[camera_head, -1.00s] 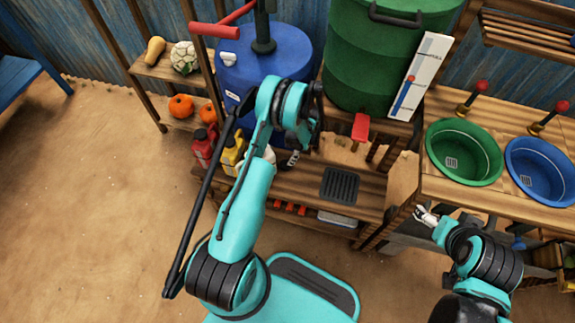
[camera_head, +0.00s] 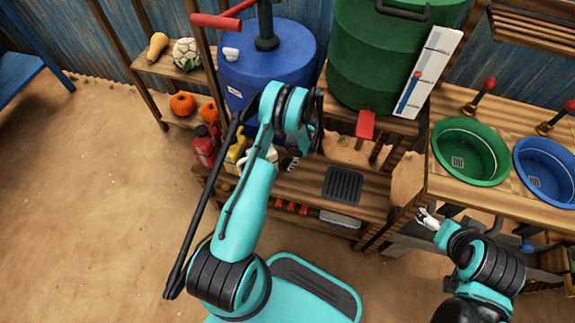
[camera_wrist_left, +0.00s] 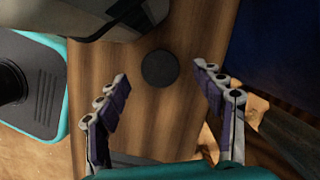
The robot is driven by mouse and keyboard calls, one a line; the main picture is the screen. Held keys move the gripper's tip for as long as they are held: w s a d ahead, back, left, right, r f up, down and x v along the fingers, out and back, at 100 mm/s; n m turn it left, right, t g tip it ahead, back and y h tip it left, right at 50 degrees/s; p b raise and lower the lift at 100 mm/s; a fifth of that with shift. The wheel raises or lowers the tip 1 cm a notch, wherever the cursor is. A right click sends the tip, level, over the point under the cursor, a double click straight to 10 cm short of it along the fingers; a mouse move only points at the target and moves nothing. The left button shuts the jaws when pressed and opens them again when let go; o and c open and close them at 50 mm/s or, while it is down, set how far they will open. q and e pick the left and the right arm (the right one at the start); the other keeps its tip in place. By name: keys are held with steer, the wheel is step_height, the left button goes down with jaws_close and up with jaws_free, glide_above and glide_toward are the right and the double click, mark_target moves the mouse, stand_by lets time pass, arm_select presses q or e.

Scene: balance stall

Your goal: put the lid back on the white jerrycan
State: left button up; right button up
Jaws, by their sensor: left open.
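A dark round lid (camera_wrist_left: 160,68) lies flat on the wooden shelf, between and beyond my open left fingers (camera_wrist_left: 165,105) in the left wrist view. Nothing is held in them. A pale can body, seemingly the white jerrycan (camera_wrist_left: 75,15), shows in part at the top left of that view, its dark top part at the frame edge. In the head view the white jerrycan (camera_head: 271,155) is mostly hidden behind my left arm. My left gripper (camera_head: 291,163) is small there, over the low shelf. My right gripper (camera_head: 427,217) is at the right, its fingers too small to read.
Red (camera_head: 203,147) and yellow (camera_head: 233,148) containers stand left of my left arm on the low shelf. A blue drum (camera_head: 275,60) and a green barrel (camera_head: 385,60) with a red tap (camera_head: 365,125) rise behind. A dark slatted grate (camera_head: 342,186) lies to the right.

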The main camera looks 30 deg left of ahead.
mark_target(289, 163)
arm_select(q)
steer(key=x, duration=0.2)
steer(key=shift+f+b, duration=0.35)
arm_select(e)
steer(key=shift+f, duration=0.65)
arm_select(q)
steer(key=shift+r, duration=0.1)
steer(key=c, duration=0.8)
steer(key=shift+c, duration=0.3)
step_height(289, 163, up, 10)
steer(key=p, duration=0.4)
arm_select(e)
step_height(289, 163, up, 4)
steer(key=shift+r, duration=0.1)
